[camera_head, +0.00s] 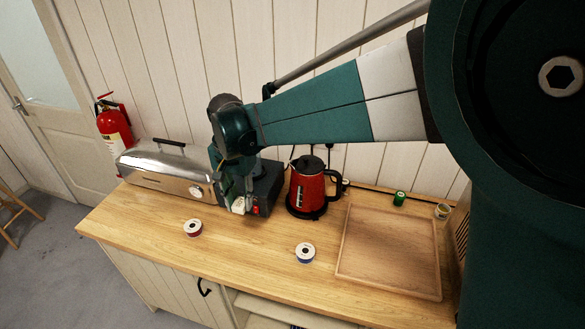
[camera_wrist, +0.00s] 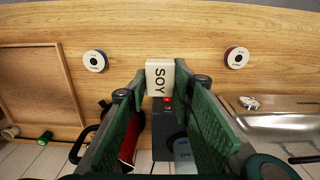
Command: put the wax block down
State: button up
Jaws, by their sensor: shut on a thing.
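The wax block (camera_wrist: 160,78) is a small cream block marked SOY, between the fingertips of my gripper (camera_wrist: 168,84) in the wrist view. My gripper is shut on it. In the head view my gripper (camera_head: 236,199) points down over the counter, with the pale block (camera_head: 239,206) at its tips, left of a dark device with a red switch (camera_head: 257,210). I cannot tell whether the block touches the counter.
The wooden counter (camera_head: 150,215) has bare room at the front. On it are a red-labelled spool (camera_head: 193,228), a blue-labelled spool (camera_head: 305,252), a red kettle (camera_head: 308,190), a wooden tray (camera_head: 388,247) and a silver lidded appliance (camera_head: 165,172). A green spool (camera_head: 399,198) is behind the tray.

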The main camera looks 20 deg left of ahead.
send_over(249, 251)
notch_tip(249, 251, down, 13)
jog(key=shift+f, duration=0.15)
jog(key=shift+w, duration=0.1)
jog(key=shift+f, duration=3.1)
jog(key=shift+f+p, duration=0.35)
jog(key=shift+f, duration=1.5)
jog(key=shift+f, duration=0.15)
jog(key=o, duration=0.9)
jog(key=shift+c, duration=0.2)
